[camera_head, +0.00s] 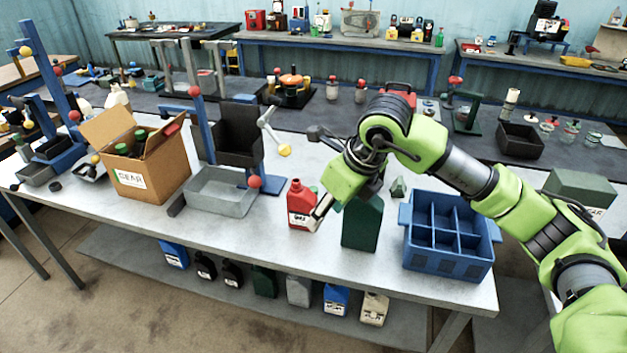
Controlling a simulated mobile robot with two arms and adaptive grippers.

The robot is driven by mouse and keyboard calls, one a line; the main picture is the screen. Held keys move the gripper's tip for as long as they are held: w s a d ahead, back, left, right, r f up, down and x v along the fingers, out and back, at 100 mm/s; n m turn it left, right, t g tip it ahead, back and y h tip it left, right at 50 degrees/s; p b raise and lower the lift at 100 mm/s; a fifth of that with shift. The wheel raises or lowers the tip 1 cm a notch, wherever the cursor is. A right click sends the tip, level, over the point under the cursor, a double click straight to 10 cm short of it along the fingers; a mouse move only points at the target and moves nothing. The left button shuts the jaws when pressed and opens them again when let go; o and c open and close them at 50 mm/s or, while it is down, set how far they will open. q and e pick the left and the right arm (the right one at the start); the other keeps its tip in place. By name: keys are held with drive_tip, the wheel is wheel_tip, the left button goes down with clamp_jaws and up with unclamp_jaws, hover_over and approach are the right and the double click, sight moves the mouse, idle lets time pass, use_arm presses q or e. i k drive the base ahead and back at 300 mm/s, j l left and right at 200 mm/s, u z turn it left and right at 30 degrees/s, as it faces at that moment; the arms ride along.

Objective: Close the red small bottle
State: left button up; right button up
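The red small bottle (300,206) stands upright on the light table, with a white label on its front. Its narrow red top is too small to tell whether a cap is on it. My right arm reaches in from the right. A larger dark green bottle (362,225) stands right of the red one. My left gripper is out of view.
A blue divided crate (447,255) stands at the right. A grey tray (221,192) under a dark stand and an open cardboard box (134,178) are on the left. The tabletop in front of the bottles is a narrow free strip.

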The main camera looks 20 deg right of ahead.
sight(300, 200)
drive_tip(key=i+l, duration=0.3)
drive_tip(key=i, duration=0.2)
drive_tip(key=i+l, duration=0.25)
drive_tip(key=i, duration=0.3)
